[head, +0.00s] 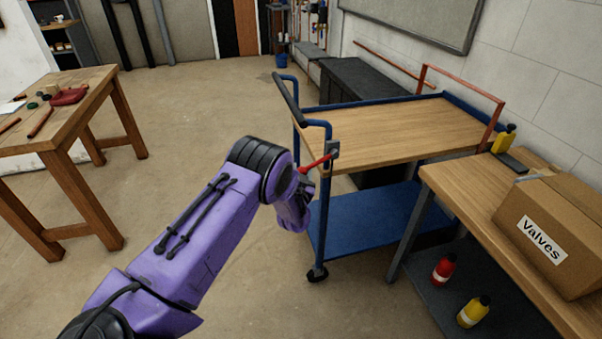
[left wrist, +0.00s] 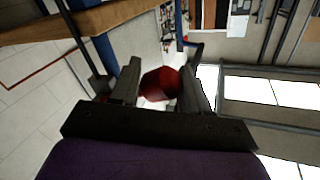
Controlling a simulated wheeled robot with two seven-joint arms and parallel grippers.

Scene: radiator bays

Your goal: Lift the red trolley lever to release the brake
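The trolley has a blue frame and a wooden top (head: 400,130). Its red lever (head: 317,163) sticks out to the left from a small grey plate (head: 333,150) on the near corner post. In the left wrist view a rounded red thing (left wrist: 161,83), apparently the lever's end, lies between the two fingers of the left gripper (left wrist: 160,78). It nearly fills the gap; I cannot tell whether both fingers press on it. My right gripper is not in view.
A bench on the right bears a cardboard box marked Valves (head: 548,235), with a red bottle (head: 443,268) and a yellow bottle (head: 472,311) on its lower shelf. A wooden table (head: 70,100) stands at the left. The floor between is clear.

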